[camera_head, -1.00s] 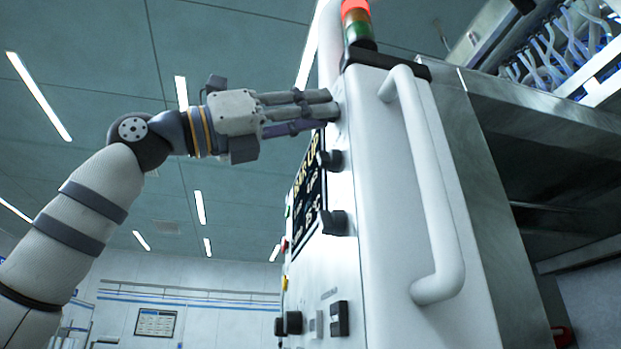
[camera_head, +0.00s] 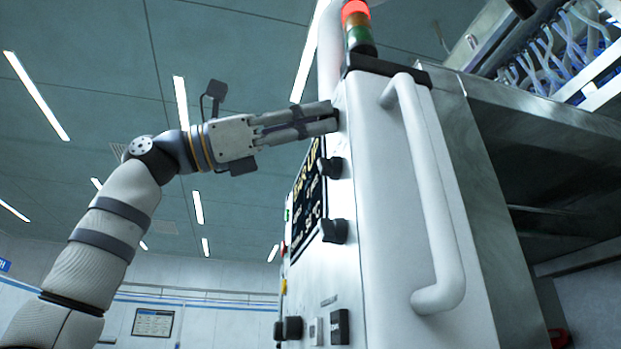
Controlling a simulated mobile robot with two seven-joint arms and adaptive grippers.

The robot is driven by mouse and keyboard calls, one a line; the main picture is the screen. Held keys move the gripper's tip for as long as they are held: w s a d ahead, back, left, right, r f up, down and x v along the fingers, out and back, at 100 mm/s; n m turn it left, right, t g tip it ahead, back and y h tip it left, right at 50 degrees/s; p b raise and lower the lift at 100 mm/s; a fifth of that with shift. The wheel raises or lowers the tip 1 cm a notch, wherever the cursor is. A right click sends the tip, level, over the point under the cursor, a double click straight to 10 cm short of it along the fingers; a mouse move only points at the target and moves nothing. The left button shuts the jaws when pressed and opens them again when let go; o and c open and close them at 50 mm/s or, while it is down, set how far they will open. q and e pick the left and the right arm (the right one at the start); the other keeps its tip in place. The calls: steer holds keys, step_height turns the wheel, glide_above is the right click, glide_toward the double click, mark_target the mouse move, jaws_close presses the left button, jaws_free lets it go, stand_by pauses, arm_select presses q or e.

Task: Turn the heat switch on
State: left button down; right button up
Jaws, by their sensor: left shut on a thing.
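The control panel (camera_head: 318,270) is on the left face of a tall white cabinet, seen steeply from the side. My left gripper (camera_head: 335,118) reaches in from the left, with its fingers closed together at the upper panel edge. It is shut on a small dark switch there, mostly hidden by the fingertips. Labels are too oblique to read, so I cannot tell by name which one is the heat switch. Below are a black knob (camera_head: 331,168) and another black knob (camera_head: 335,231), both clear of the gripper. My right gripper is not in view.
A white handle (camera_head: 432,200) runs down the cabinet's front. A signal tower (camera_head: 357,28) with a lit red lamp stands on top. Lower panel switches (camera_head: 340,327) sit at the bottom. A metal frame (camera_head: 480,170) stands at right. Left of the panel is open air.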

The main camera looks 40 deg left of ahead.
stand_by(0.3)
arm_select(q)
steer(key=c, duration=1.3)
jaws_free()
steer(key=v, duration=1.2)
steer(key=shift+d, duration=0.1)
